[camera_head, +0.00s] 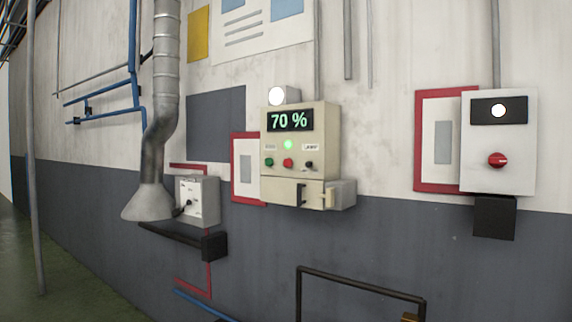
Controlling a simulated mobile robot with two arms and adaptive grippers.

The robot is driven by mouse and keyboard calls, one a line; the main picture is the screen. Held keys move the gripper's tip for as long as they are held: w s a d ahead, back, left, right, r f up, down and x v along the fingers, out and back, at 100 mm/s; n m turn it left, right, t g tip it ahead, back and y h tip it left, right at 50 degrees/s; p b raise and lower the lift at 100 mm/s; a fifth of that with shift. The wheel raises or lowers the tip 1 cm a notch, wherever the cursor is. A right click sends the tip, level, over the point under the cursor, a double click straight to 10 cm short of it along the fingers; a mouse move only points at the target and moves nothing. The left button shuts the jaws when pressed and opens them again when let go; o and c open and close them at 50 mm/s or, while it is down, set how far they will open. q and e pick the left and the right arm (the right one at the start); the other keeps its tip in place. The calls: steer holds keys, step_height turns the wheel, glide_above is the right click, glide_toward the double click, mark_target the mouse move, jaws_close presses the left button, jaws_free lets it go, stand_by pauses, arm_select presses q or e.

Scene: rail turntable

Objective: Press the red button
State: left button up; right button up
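A beige control box (300,145) hangs on the wall near the middle of the head view. Its dark display shows "70 %" in green, with a lit green lamp below it. Under the lamp sit a green button (269,162), a red button (288,162) and a small dark knob or switch (309,165). A second, light grey box (520,150) at the right carries a red round control (497,160) with a white mark, which looks like a rotary knob. Neither of my grippers shows, and nothing covers the red button.
A small white switch box (205,207) hangs left of the beige box, beside a grey duct (165,75) with a flared end. A dark tubular rail (360,280) stands low in front. A thin grey pole (34,150) rises at the left. Open floor shows at lower left.

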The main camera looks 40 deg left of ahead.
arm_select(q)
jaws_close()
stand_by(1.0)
